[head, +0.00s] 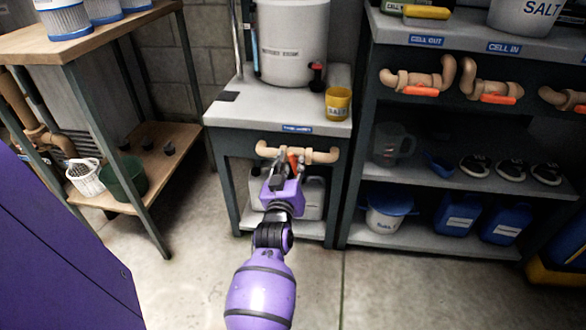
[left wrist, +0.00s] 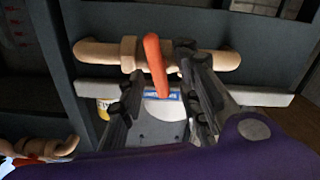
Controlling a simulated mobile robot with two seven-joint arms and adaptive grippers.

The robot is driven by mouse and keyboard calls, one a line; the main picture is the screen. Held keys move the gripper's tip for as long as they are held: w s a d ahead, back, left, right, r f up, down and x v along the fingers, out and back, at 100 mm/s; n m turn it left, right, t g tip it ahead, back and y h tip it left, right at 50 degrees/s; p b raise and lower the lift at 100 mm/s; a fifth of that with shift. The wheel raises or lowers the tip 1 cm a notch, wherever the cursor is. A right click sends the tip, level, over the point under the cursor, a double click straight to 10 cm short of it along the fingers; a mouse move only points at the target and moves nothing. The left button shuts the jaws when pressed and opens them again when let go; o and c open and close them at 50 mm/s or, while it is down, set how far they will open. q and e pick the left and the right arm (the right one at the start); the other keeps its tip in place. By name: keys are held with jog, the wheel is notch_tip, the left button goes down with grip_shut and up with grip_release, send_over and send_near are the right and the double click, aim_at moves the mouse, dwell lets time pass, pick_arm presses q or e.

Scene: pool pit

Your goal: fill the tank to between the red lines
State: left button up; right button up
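The large pale tank (head: 292,45) stands on the grey bench; its top is cut off, and I cannot make out red lines or a liquid level on it. Below the bench edge, a tan pipe (head: 320,156) carries a valve with an orange handle (head: 293,160). My left gripper (head: 284,172) is at this valve. In the left wrist view, the orange handle (left wrist: 156,64) points toward the gap between the open fingers of the left gripper (left wrist: 160,75), one on each side. I cannot tell whether either finger touches it. My right gripper is not in view.
A yellow cup (head: 338,104) stands on the bench's right front corner. The right-hand shelf unit (head: 440,170) has similar orange-handled pipes (head: 492,94), a clear jug (head: 392,143) and blue containers. A wooden table (head: 60,48) stands left. Floor in front is clear.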

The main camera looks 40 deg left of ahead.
pick_arm(q)
jog(key=shift+r, duration=0.1)
jog(key=shift+c, duration=0.5)
grip_shut()
jog(key=p, duration=0.1)
jog(key=m+p, duration=0.1)
jog(key=shift+w+d+r+m+p, duration=0.1)
jog(key=shift+r+m+p, duration=0.15)
jog(key=shift+m+p, duration=0.45)
jog(key=shift+p, duration=0.05)
jog(key=shift+f+m, duration=0.2)
jog(key=shift+m, duration=0.3)
jog(key=shift+f, duration=0.1)
jog(key=shift+o, duration=0.5)
grip_release()
